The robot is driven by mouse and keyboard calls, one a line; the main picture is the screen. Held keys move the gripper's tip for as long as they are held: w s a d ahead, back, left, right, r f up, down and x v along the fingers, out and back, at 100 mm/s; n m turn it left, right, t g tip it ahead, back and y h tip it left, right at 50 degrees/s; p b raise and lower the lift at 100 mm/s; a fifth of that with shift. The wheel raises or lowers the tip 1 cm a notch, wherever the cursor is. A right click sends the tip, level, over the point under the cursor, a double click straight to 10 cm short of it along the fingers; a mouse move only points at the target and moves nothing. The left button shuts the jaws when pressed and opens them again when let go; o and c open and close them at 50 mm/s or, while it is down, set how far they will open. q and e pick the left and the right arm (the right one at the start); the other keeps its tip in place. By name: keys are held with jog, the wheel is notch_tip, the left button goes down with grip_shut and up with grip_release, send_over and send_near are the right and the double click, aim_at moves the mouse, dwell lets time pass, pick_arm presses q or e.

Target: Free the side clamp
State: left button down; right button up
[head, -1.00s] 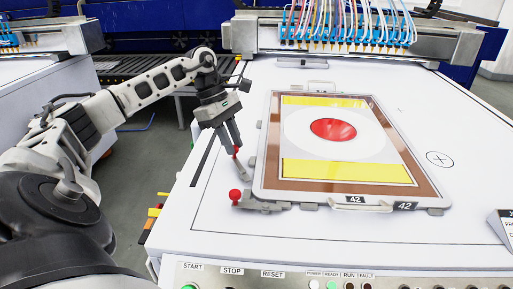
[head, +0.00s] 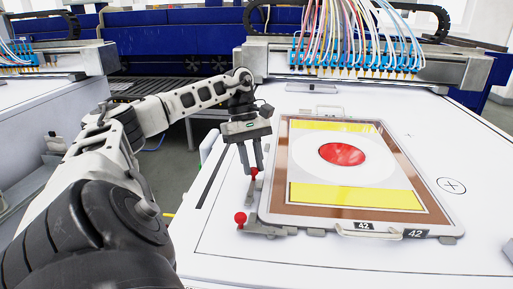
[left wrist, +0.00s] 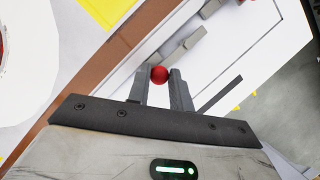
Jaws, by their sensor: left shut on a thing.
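The framed plate marked 42 (head: 283,219) lies flat on the white table, with a red disc and yellow bands inside its brown border. My left gripper (head: 254,171) points down beside the plate's left edge. It is shut on the red knob (head: 254,174) of the side clamp. The same knob (left wrist: 159,74) sits between the two fingers in the left wrist view. The clamp's grey metal part (left wrist: 183,52) shows just beyond the knob. The lever's exact angle is hard to tell behind the fingers. My right gripper is not in view.
A second red-knobbed clamp (head: 240,218) is at the plate's front left corner. Behind the plate stands the nozzle gantry (head: 360,62) with its many hoses. The table (head: 330,260) is clear in front of the plate and to its right.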

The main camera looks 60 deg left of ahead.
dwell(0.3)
pick_arm(q)
jog(key=c, duration=1.3)
grip_release()
jog(key=shift+o, duration=0.2)
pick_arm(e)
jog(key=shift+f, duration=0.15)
pick_arm(q)
jog(key=shift+r, duration=0.15)
jog(key=p+v, duration=1)
jog(key=v, duration=0.5)
jog(key=shift+r, duration=0.4)
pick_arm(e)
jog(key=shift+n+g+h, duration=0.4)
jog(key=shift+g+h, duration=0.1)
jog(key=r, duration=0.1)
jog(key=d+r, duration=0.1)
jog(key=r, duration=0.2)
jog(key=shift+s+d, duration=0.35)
pick_arm(q)
jog(key=shift+w+a, duration=0.1)
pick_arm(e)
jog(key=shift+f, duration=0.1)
